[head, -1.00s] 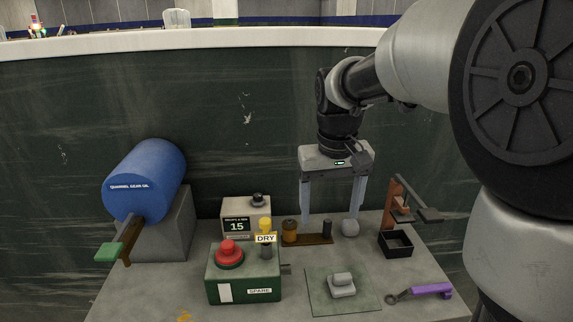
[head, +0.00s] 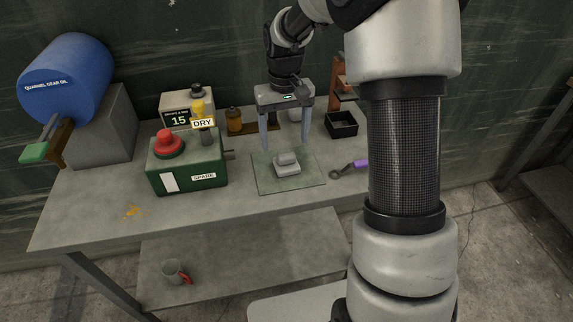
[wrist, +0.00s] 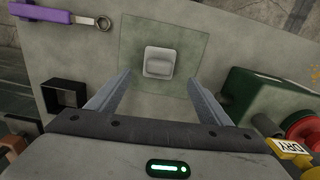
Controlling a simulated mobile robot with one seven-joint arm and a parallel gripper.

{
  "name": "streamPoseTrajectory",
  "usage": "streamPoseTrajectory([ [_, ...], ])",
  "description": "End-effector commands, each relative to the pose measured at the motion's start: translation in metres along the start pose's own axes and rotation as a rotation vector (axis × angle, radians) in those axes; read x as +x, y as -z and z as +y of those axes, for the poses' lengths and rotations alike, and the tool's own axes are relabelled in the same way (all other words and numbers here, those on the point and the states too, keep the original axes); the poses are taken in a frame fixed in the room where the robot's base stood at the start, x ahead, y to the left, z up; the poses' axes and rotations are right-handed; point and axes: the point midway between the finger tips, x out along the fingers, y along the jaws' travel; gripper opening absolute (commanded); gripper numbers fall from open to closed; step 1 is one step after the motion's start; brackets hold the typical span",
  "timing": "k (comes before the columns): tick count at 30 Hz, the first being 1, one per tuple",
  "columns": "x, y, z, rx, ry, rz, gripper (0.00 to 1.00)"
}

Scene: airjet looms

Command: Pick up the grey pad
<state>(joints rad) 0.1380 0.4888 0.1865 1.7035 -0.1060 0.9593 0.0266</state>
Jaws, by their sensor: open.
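The grey pad (head: 287,164) is a small block with a raised grip on top. It lies on a thin greenish mat (head: 262,184) on the workbench. In the wrist view the pad (wrist: 159,62) sits on the mat (wrist: 200,25), ahead of and between the finger lines. My gripper (head: 286,148) is open and empty, pointing down with its fingers apart. In the head view it hangs above and a little behind the pad, not touching it. The fingers also show in the wrist view (wrist: 158,82).
A green box (head: 188,172) with a red button stands left of the mat. A purple-handled wrench (head: 350,168) and a black open tray (head: 341,124) lie to the right. A blue drum (head: 66,80) is at the far left. The bench front is mostly clear.

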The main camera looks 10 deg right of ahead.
Motion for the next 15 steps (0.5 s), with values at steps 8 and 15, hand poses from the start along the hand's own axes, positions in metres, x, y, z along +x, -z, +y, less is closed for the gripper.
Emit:
streamPoseTrajectory([
  [8,0.026,0.0,0.0,0.001,0.0,0.0,0.73],
  [15,0.06,-0.006,0.003,0.001,0.0,-0.002,0.73],
])
